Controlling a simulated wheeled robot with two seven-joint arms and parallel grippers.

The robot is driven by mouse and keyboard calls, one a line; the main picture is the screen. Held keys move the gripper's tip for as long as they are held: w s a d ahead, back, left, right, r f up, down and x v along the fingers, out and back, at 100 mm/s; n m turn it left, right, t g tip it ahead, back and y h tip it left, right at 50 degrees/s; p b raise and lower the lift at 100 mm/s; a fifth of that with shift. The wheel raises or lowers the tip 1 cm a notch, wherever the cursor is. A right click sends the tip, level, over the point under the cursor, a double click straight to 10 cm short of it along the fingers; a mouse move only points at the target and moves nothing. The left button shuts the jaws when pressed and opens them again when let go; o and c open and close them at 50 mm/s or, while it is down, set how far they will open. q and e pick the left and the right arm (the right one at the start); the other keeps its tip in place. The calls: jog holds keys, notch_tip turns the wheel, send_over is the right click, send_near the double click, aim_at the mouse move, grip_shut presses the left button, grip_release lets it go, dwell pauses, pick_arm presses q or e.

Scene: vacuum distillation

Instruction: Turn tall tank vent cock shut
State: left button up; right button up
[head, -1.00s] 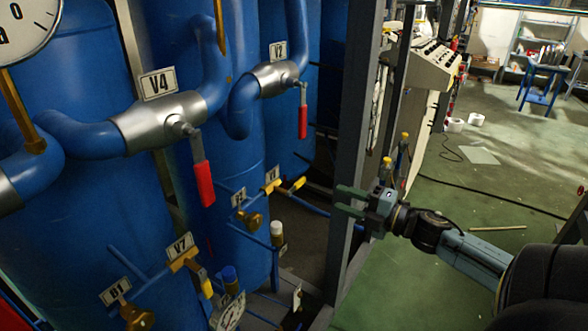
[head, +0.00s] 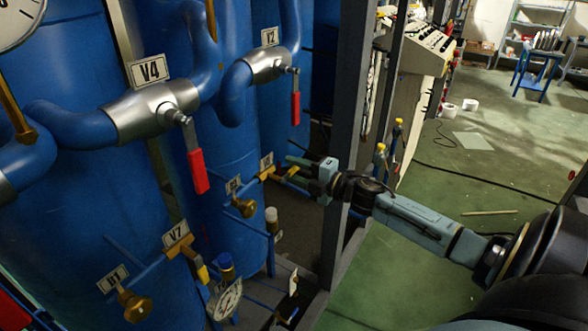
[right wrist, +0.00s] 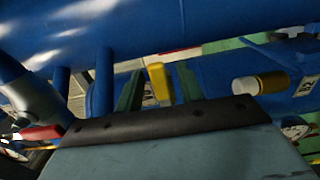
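A small brass cock with a yellow lever (head: 291,172) sits on a thin blue pipe beside the tall blue tank (head: 222,130). A small tag above it is too small to read. My right gripper (head: 287,168) reaches it from the right with its fingers open. In the right wrist view the yellow lever (right wrist: 160,82) stands between the two green fingers (right wrist: 158,75), with visible gaps on both sides. A similar cock, tagged V7 (head: 190,254), is lower left on the nearer tank. My left gripper is not in view.
Red-handled valves V4 (head: 150,112) and V2 (head: 270,66) are on the thick pipes above. A grey frame post (head: 340,130) stands close to my right wrist. A capped pipe (head: 271,220) and a gauge (head: 226,298) are below. Green floor is open at right.

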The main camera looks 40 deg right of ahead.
jog(key=shift+w+a, duration=0.1)
jog(key=shift+w, duration=0.2)
grip_shut()
